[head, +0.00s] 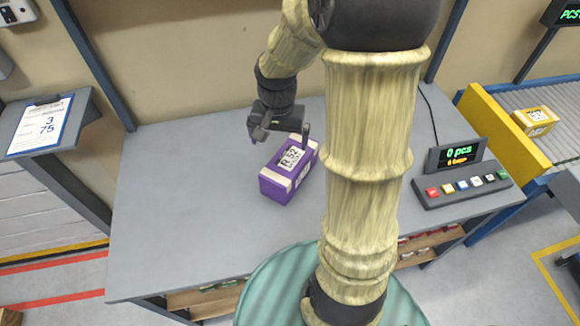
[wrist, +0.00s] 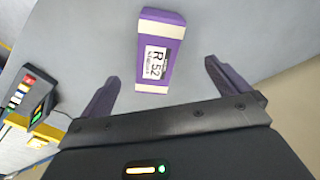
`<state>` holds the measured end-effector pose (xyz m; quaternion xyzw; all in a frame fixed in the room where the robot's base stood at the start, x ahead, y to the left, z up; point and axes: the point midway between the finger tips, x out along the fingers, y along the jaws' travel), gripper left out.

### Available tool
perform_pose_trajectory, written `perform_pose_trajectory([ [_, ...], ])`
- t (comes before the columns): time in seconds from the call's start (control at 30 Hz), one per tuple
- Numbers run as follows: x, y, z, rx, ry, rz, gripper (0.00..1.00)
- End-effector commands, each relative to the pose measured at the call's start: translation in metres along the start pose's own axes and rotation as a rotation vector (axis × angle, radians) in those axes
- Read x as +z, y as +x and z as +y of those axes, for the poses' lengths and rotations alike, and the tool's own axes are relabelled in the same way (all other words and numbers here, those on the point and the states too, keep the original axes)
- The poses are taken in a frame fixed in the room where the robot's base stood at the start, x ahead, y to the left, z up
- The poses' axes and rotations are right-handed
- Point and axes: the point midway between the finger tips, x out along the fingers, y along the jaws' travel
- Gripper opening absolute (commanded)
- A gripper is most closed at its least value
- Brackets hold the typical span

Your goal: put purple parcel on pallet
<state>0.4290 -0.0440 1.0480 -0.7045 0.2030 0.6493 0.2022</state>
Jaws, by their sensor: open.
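The purple parcel (head: 289,172) has pale bands at its ends and a white label on top. It lies on the grey table, left of my arm in the head view. In the wrist view the parcel (wrist: 160,52) is beyond my fingertips, roughly in line with the gap between them. My gripper (head: 280,135) is above the parcel's far end in the head view. Its fingers stand wide apart in the wrist view (wrist: 158,88), with nothing between them. No pallet can be made out in either view.
A counter display with coloured buttons (head: 462,184) stands on the table's right side. A yellow parcel (head: 535,121) sits on the conveyor behind a yellow guard (head: 497,130). A clipboard stand (head: 40,125) is at the left. The table's left part (head: 170,220) is clear.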

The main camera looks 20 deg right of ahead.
Motion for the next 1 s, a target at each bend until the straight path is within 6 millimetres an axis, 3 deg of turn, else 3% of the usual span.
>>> perform_pose_trajectory([
  [0.03, -0.018, 0.002, 0.004, 0.007, 0.1, -0.019, 1.0],
  [0.1, -0.036, 0.003, 0.007, 0.019, 0.22, -0.042, 1.0],
  [0.27, -0.059, 0.003, 0.015, 0.035, 0.384, -0.069, 1.0],
  [0.67, -0.06, 0.005, 0.015, 0.038, 0.405, -0.072, 1.0],
  [1.0, -0.055, 0.055, 0.016, 0.039, 0.403, -0.076, 1.0],
])
